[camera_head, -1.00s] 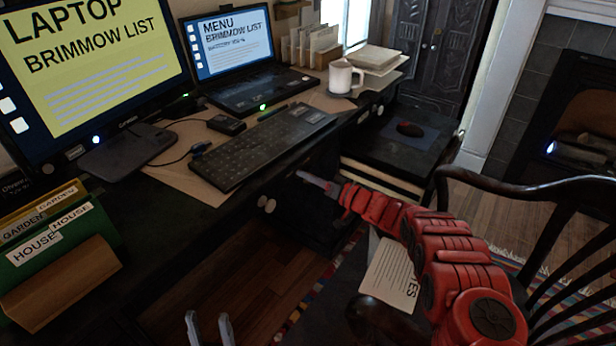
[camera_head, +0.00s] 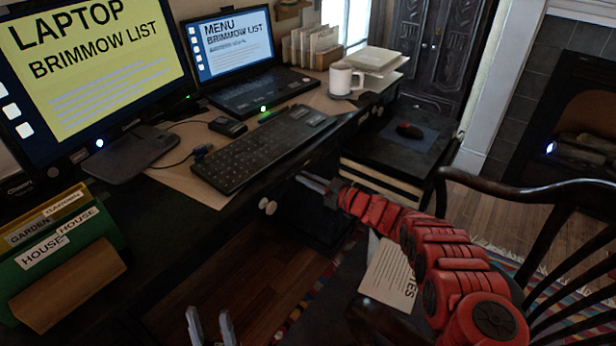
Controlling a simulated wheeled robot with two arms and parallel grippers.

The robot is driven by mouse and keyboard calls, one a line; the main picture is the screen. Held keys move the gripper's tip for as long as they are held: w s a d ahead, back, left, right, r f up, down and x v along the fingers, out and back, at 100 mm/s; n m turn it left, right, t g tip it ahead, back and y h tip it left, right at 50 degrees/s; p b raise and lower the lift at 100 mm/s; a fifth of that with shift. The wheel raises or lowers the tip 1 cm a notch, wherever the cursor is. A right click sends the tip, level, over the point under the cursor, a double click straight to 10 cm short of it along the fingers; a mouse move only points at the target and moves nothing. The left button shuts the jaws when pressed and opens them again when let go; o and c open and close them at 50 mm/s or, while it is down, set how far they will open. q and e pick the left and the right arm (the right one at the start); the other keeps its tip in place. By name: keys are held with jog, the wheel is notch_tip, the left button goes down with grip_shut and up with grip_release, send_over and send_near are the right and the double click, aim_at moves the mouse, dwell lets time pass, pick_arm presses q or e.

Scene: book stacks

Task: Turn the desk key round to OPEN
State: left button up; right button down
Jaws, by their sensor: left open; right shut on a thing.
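My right gripper (camera_head: 302,179) comes in on the red arm from the right. Its fingertips are at the dark front of the desk (camera_head: 180,205), just below the keyboard's near edge. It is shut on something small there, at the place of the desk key. The key itself is too small and dark to make out, and no OPEN mark can be read. My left gripper (camera_head: 210,322) is at the bottom edge, open and empty, its two grey fingers apart, well away from the desk front.
A wooden chair (camera_head: 545,215) stands close on the right of my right arm. A printed sheet (camera_head: 392,277) lies under the arm.

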jog(key=n+p, duration=0.2)
jog(key=n, duration=0.3)
jog(key=shift+s+n, duration=0.1)
jog(key=shift+n, duration=0.3)
dwell(0.4)
jog(key=c, duration=1)
grip_release()
jog(key=shift+o, duration=0.2)
jog(key=shift+s+d+p, duration=0.15)
jog(key=shift+d+p, duration=0.1)
jog(key=shift+p, duration=0.15)
jog(key=p+v, duration=0.3)
jog(key=v, duration=1.3)
jog(key=shift+s+d+p, duration=0.3)
jog(key=shift+p, duration=0.1)
